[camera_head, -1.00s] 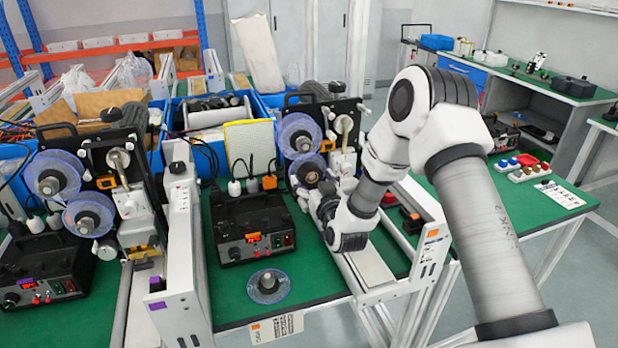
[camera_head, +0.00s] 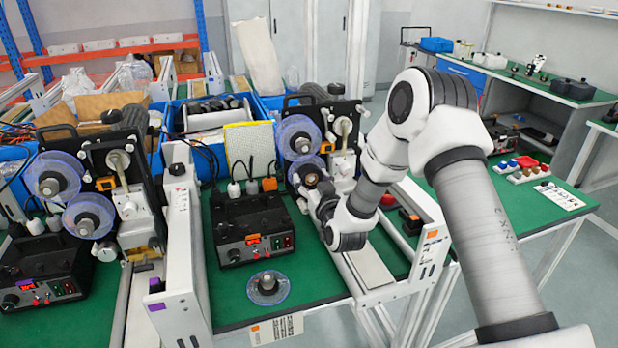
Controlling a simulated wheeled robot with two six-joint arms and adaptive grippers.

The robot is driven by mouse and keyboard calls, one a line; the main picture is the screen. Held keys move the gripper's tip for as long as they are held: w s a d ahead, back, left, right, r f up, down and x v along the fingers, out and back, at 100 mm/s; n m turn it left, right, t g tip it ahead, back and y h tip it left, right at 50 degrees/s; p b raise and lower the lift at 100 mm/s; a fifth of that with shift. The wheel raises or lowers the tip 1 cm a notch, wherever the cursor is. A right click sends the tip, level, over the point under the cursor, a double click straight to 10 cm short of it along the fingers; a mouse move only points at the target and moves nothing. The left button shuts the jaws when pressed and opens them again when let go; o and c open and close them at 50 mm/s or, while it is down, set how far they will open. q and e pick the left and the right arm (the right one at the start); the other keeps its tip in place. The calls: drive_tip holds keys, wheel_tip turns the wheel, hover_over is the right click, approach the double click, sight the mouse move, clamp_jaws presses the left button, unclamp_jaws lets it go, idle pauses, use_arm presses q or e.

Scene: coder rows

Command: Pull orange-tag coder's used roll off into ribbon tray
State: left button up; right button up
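The orange-tag coder (camera_head: 343,128) stands at the back of the middle table; an orange tag (camera_head: 432,234) marks the rail end on its right. It carries an upper translucent blue-violet roll (camera_head: 298,134) and a lower roll (camera_head: 305,172) with a tan-brown hub. My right gripper (camera_head: 319,192) is at the lower roll's front right side. Its fingertips are small and partly hidden, so neither their opening nor contact with the roll can be made out. My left gripper is out of view. I cannot identify the ribbon tray with certainty.
A black control box (camera_head: 250,228) with an orange display stands left of my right gripper. A loose translucent disc (camera_head: 268,288) lies on the green table in front. A second coder (camera_head: 98,185) with a purple-tagged rail stands left. Blue bins (camera_head: 262,105) are behind.

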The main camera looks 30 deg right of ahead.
drive_tip(key=shift+s, duration=0.1)
drive_tip(key=shift+v, duration=2.7)
drive_tip(key=shift+v, duration=1.45)
